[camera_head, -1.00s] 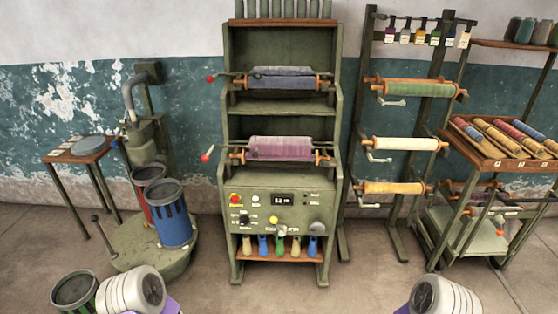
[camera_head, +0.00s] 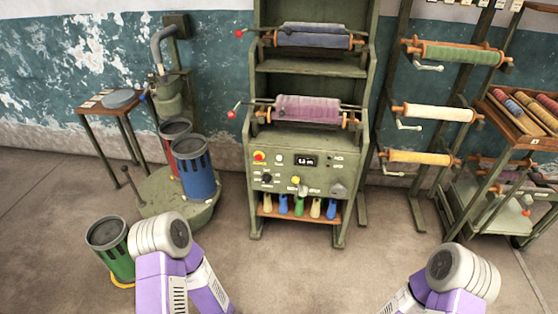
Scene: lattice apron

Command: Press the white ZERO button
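The control panel (camera_head: 320,172) is on the front of a green rack in the middle of the head view. A small white button (camera_head: 279,157) sits on it, right of a red button (camera_head: 259,156) and left of a dark display (camera_head: 306,160). Its lettering is too small to read. Parts of my two arms show at the bottom left and bottom right, apart from the panel. Neither gripper shows.
A yellow button (camera_head: 295,181) and dark knobs are lower on the panel. Blue (camera_head: 195,175) and green (camera_head: 109,248) bins stand left. A roll rack (camera_head: 437,113) stands right. The floor in front is clear.

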